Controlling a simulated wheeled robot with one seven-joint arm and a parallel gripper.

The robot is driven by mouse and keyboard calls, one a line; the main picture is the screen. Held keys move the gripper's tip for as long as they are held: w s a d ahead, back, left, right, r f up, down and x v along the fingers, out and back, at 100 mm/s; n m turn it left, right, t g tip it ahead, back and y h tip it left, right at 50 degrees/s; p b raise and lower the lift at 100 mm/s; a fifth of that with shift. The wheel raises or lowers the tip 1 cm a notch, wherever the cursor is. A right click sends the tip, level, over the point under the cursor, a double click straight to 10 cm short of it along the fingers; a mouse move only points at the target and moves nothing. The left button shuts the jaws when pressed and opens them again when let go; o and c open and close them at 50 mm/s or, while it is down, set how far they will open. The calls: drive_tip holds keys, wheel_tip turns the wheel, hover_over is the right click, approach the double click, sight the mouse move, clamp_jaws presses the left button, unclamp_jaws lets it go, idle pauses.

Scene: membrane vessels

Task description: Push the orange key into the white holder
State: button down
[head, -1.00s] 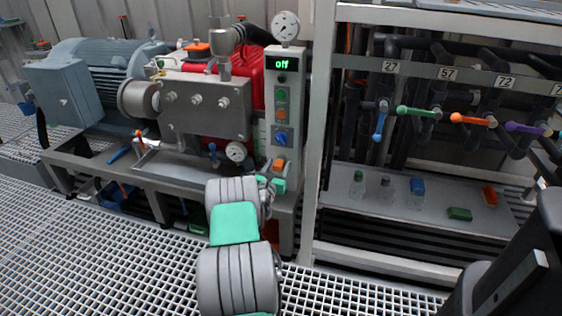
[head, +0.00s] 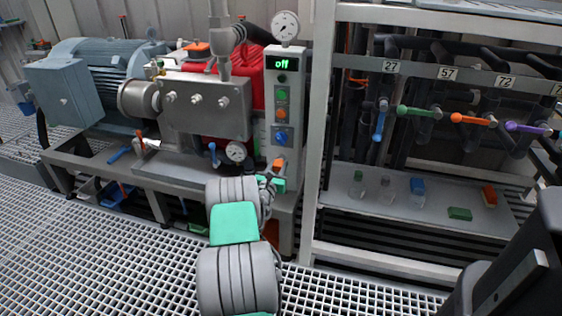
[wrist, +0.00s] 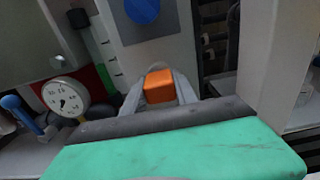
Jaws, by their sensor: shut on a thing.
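The orange key (head: 279,166) shows as a small orange block at the lower part of the pale control panel (head: 270,101). In the wrist view the orange key (wrist: 158,86) sits between the two grey fingers of my gripper (wrist: 160,90), which is shut on it. In the head view my gripper (head: 277,175) is at the panel's lower front, partly hidden by my own arm. The panel face (wrist: 152,50) lies just beyond the key in the wrist view. I cannot make out a separate white holder, nor whether the key touches the panel.
A blue knob (head: 281,136) sits above the key on the panel, under a display reading "off". A pressure gauge (head: 236,152) and the pump block (head: 205,108) are close on the left. A pale rack post (head: 317,130) stands close on the right.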

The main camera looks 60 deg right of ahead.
sight(277, 169)
drive_tip(key=shift+a, duration=0.1)
drive_tip(key=shift+s+a+p, duration=0.25)
drive_tip(key=shift+a, duration=1.2)
drive_tip(key=shift+s+a+p, duration=0.2)
drive_tip(key=shift+a+p, duration=0.05)
drive_tip(key=shift+a, duration=1.15)
drive_tip(key=w+a+r+n+t+y, duration=0.1)
drive_tip(key=w+a+r+n+t, duration=0.15)
drive_tip(key=w+a+r, duration=0.45)
drive_tip(key=w+a+r+n+t+y, duration=0.1)
drive_tip(key=w+a+r+t, duration=0.25)
drive_tip(key=w+a, duration=0.6)
drive_tip(key=w+a+r+n+t+y, duration=0.1)
drive_tip(key=w+a+r+n+t, duration=0.1)
drive_tip(key=w+a+r, duration=0.65)
drive_tip(key=s+a+r+n+t+y, duration=0.1)
drive_tip(key=a+r+n+t+y, duration=0.1)
drive_tip(key=a, duration=0.9)
drive_tip(key=a+r+n+t+y, duration=0.2)
drive_tip(key=a, duration=0.8)
drive_tip(key=s+a+r+n+t+y, duration=0.1)
drive_tip(key=s+a+y, duration=0.1)
drive_tip(key=a, duration=0.6)
drive_tip(key=s+a+r+n+t+y, duration=0.1)
drive_tip(key=s+a+n+y, duration=0.1)
drive_tip(key=s+a, duration=0.3)
drive_tip(key=a+y, duration=0.1)
drive_tip(key=a, duration=0.2)
drive_tip(key=shift+r+y, duration=0.2)
drive_tip(key=shift+y, duration=0.1)
